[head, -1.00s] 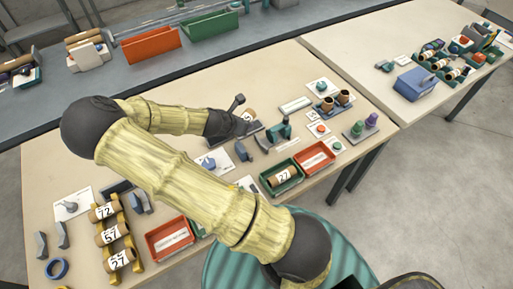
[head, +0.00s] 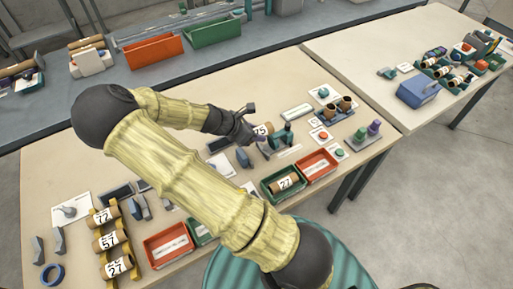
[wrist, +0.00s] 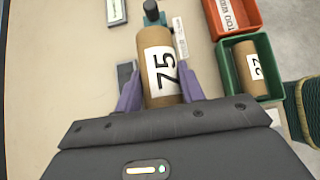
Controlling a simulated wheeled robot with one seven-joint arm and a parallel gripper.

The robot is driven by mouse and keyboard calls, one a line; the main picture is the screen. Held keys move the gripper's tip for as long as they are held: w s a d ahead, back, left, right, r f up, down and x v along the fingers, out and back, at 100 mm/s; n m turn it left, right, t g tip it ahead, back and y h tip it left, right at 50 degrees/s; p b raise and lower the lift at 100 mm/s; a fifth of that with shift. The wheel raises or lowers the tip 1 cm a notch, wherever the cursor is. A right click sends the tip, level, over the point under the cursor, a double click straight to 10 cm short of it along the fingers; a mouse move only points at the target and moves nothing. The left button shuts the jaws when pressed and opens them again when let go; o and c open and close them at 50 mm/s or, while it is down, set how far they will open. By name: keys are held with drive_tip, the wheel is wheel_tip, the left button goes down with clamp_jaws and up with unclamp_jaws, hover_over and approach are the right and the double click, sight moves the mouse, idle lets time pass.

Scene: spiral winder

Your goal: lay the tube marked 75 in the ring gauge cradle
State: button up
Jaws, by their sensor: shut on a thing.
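The cardboard tube marked 75 (wrist: 155,58) is held between the two purple fingers of my gripper (wrist: 158,98), its white label facing the wrist camera. In the head view the tube (head: 262,129) shows beside my gripper (head: 255,138), partly covered by it. A teal and grey fixture (head: 283,137), which looks like the ring gauge cradle, stands right by the tube. In the wrist view its dark teal part (wrist: 152,12) is just beyond the tube's far end, and a grey part (wrist: 126,75) is left of it. The tube hides the rest; I cannot tell whether they touch.
A green bin (head: 268,188) holding a tube marked 27 (head: 286,183) and a red bin (head: 328,172) stand near the table's front edge. A yellow rack (head: 108,258) holds tubes marked 72, 57 and 27. A holder with brown cups (head: 358,110) stands farther right.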

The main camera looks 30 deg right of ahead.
drive_tip(key=shift+f, duration=1.7)
drive_tip(key=shift+f, duration=0.15)
drive_tip(key=shift+f+p, duration=0.3)
drive_tip(key=shift+f, duration=1.65)
drive_tip(key=shift+f, duration=0.6)
drive_tip(key=o, duration=1)
drive_tip(key=shift+r, duration=0.1)
drive_tip(key=shift+o, duration=0.2)
